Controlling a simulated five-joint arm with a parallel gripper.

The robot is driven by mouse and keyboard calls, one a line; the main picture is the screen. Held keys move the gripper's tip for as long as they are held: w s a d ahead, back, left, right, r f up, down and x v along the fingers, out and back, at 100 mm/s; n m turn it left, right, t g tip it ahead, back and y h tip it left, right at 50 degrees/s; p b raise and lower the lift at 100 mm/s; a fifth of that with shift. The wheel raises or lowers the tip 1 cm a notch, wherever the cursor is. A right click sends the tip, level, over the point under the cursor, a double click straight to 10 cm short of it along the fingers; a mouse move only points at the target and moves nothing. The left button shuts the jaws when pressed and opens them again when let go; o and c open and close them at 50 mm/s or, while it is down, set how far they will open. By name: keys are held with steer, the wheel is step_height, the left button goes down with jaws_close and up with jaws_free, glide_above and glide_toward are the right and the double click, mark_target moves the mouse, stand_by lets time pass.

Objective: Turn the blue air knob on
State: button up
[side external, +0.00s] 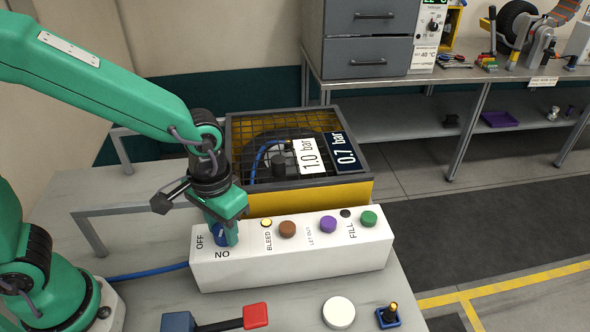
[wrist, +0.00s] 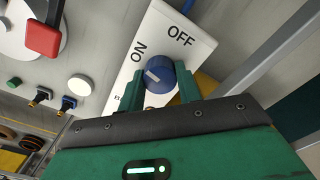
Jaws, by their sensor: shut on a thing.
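The blue air knob (side external: 219,236) is at the left end of the white control box (side external: 290,266), by the printed words OFF and ON. In the wrist view the knob (wrist: 160,84) sits between the two green fingers of my gripper (wrist: 162,76). My gripper (side external: 226,234) reaches down from above and is shut on the knob. A pale pointer mark (wrist: 152,76) shows on the left part of the knob's face, nearer the ON side than OFF. The fingers and palm hide part of the knob.
Brown (side external: 287,229), purple (side external: 328,224) and green (side external: 369,218) buttons line the box to the right. A caged yellow-sided bin (side external: 352,191) stands behind. A red-handled lever (side external: 256,316), a white disc (side external: 339,312) and a blue-based fitting (side external: 388,316) lie in front.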

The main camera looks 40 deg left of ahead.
mark_target(222, 228)
steer(key=shift+r+n, duration=0.1)
steer(key=shift+n, duration=1.1)
steer(key=o, duration=1)
steer(key=shift+r, duration=3.9)
